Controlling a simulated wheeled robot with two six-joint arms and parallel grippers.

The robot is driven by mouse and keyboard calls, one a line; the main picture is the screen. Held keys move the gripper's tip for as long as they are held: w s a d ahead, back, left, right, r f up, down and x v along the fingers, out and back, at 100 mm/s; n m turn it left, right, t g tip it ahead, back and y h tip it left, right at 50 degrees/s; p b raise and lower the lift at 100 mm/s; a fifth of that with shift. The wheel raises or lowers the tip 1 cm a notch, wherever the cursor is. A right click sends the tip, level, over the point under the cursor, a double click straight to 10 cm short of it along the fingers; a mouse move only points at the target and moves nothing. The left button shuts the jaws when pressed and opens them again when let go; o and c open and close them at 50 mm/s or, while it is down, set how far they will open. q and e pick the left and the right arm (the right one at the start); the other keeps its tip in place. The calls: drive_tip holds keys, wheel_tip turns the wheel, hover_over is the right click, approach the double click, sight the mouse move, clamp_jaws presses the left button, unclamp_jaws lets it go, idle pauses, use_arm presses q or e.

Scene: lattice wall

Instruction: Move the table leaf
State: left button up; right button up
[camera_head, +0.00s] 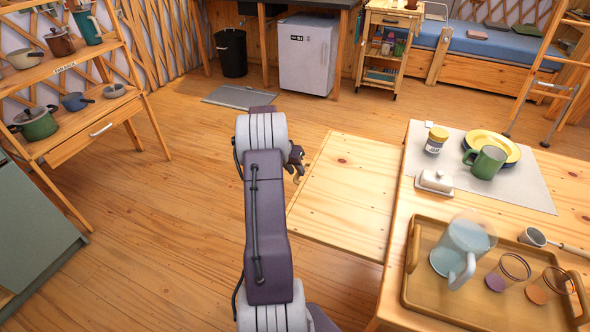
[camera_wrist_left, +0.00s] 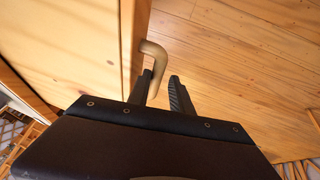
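The table leaf (camera_head: 345,190) is a pale wooden panel joined to the left side of the wooden table (camera_head: 398,290). It looks about level with the tabletop. In the left wrist view the wooden panel (camera_wrist_left: 85,40) fills the upper left, with a tan bent handle (camera_wrist_left: 153,58) at its edge. My left gripper (camera_head: 298,162) is at the leaf's outer left edge, partly hidden by my arm. In the wrist view my left gripper (camera_wrist_left: 160,90) is open, with the handle's end between its fingers and a gap beside the right finger. My right gripper is not in view.
A tray (camera_head: 418,285) with a pitcher (camera_head: 463,250) and glasses stands on the table. A cloth (camera_head: 530,190) bears plates, a green mug (camera_head: 485,162), a jar and a butter dish. A shelf (camera_head: 75,60) with pots stands left. Floor left of the leaf is clear.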

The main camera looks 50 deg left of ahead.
use_arm(q)
drive_tip(key=p+v, duration=0.2)
drive_tip(key=v, duration=0.7)
